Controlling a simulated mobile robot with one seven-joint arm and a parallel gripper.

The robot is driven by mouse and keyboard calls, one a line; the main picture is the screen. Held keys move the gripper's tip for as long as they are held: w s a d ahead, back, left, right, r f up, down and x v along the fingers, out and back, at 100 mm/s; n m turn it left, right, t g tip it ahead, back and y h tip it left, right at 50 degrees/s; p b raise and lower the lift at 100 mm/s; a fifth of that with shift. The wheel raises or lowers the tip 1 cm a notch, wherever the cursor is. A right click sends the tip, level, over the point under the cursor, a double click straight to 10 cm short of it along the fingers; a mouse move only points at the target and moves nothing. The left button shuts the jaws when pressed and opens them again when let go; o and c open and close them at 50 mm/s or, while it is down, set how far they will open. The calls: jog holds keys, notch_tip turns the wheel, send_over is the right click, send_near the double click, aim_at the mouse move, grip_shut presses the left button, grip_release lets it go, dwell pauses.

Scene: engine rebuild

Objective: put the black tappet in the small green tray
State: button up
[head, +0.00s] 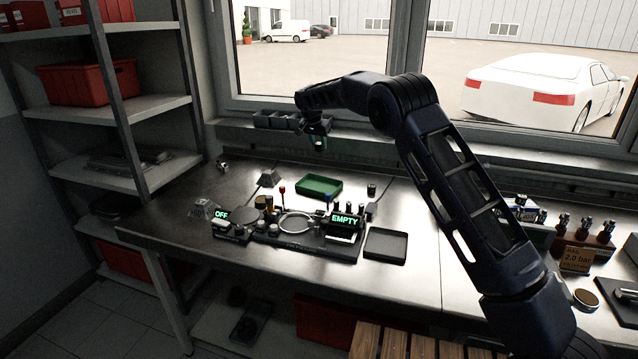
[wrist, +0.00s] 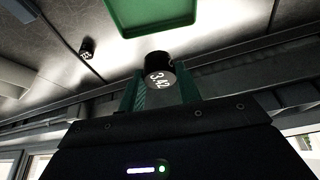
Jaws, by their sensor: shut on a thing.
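The black tappet (wrist: 157,67), a short cylinder with "3.42" in white on its end face, is between the green fingertips of my gripper (wrist: 160,88) in the wrist view. My gripper is shut on it. In the head view my gripper (head: 318,143) hangs above the back of the bench, beyond the small green tray, and the tappet is too small to make out there. The small green tray (head: 319,186) lies on the bench and looks empty. Its edge also shows at the top of the wrist view (wrist: 155,27), apart from the tappet.
A fixture with "OFF" and "EMPTY" displays (head: 300,240) is in front, beside a black tray (head: 386,245). Grey bins (head: 275,120) sit on the window sill.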

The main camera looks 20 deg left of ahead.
aim_at(320, 187)
notch_tip(320, 187, down, 17)
jog(key=shift+f, duration=0.2)
dwell(0.4)
jog(key=shift+d+f, duration=0.1)
jog(key=o, duration=1)
jog(key=shift+c, duration=0.2)
